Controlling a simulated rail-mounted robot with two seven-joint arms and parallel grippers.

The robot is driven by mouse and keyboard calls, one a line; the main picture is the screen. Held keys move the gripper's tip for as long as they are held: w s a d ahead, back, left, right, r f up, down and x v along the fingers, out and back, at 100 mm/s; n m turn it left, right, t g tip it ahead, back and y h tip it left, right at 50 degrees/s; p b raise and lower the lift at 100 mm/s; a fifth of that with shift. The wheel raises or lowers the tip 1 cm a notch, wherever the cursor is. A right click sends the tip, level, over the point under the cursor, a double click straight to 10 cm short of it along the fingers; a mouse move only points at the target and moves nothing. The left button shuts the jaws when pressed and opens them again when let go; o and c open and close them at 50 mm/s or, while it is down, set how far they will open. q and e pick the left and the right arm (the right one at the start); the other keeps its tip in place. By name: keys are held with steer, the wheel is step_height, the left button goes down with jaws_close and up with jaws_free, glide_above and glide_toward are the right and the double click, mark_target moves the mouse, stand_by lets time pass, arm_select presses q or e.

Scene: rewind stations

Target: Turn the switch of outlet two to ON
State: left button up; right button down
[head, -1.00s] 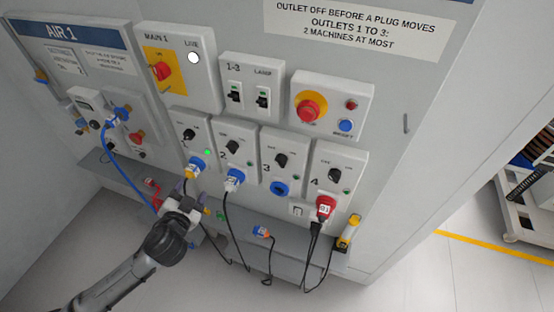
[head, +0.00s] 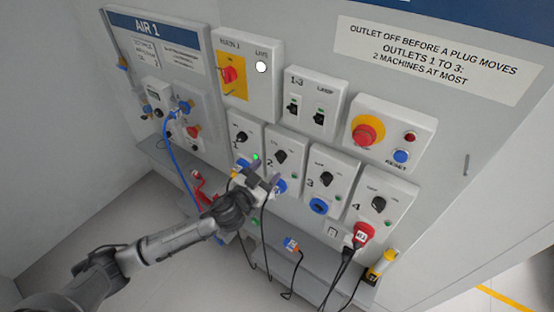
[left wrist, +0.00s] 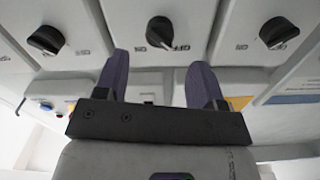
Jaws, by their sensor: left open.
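The outlet two panel (head: 287,143) is white, second from the left in the row of outlets, with a black rotary switch (head: 280,156). A blue plug (head: 280,186) sits in its socket, partly covered by my gripper; its small lamp looks unlit. My left gripper (head: 260,172) is open and empty, in front of the lower parts of outlets one and two. In the left wrist view, which looks upside down, a black switch (left wrist: 160,33), apparently outlet two's, lies beyond and roughly between the two purple-grey fingers (left wrist: 155,72). The fingers look apart from it. My right gripper is not in view.
Outlet one's green lamp (head: 255,157) is lit. Outlet three's switch (head: 325,179) and outlet four's red plug (head: 362,233) stand to the right. A loose blue plug (head: 291,244) and hanging cables are below. The emergency stop (head: 368,131) is above right.

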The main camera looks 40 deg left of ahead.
mark_target(280, 157)
arm_select(q)
steer(key=shift+w+a, duration=0.15)
steer(key=shift+w, duration=1.3)
steer(key=shift+w+a, duration=0.1)
steer(key=shift+w, duration=1.35)
steer(key=c, duration=0.9)
